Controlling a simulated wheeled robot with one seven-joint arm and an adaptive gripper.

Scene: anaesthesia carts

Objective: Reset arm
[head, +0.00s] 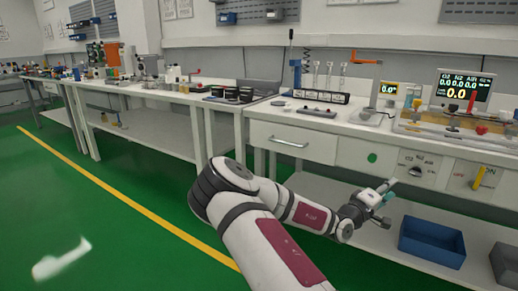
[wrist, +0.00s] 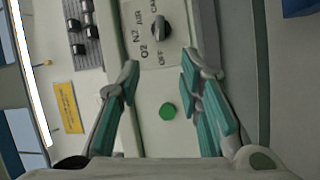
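My gripper (head: 382,193) is in front of the bench, below the worktop edge and near the front panel. In the wrist view my gripper (wrist: 162,80) has its two teal-padded fingers spread wide apart, with nothing between them. Beyond the fingers is a pale panel with a dark selector knob (wrist: 161,27) marked O2, N2, AIR and OFF. A green round button (wrist: 167,111) sits on the same panel. The knob (head: 416,172) and the green button (head: 372,158) also show in the head view. The fingers do not appear to touch either.
A blue bin (head: 432,242) stands on the lower shelf, right of my gripper. A drawer (head: 291,142) with a handle is to the left. Monitors (head: 463,90) and instruments crowd the worktop. The green floor (head: 100,215) at left is open.

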